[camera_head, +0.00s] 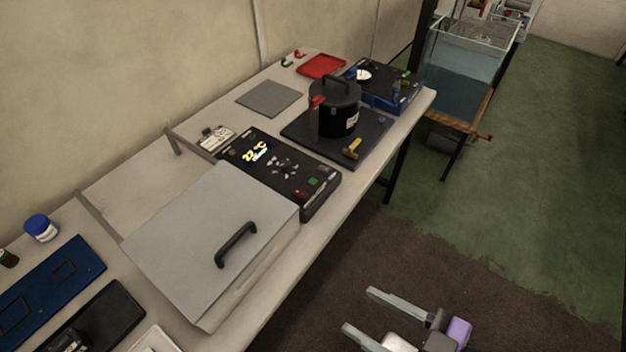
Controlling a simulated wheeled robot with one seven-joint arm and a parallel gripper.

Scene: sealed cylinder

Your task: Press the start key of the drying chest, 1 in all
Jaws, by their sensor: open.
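The drying chest (190,245) is a pale grey box on the bench with a flat lid and a black handle (236,245). The lid looks shut. Its black control panel (265,160) adjoins it at the upper right, with a lit display reading about 22 °C and a smaller line too small to read. A green key (313,182) and a red key (300,194) sit at the panel's near right end. Their labels are too small to read. My gripper (360,310) is open and empty, over the floor in front of the bench, well apart from the panel.
A black lidded pot (335,108) stands on a dark plate (308,140) with a yellow-handled part beyond the panel. A blue device (390,85) and red tray (321,66) are farther back. A blue-capped jar (41,228) stands at left. The floor before the bench is clear.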

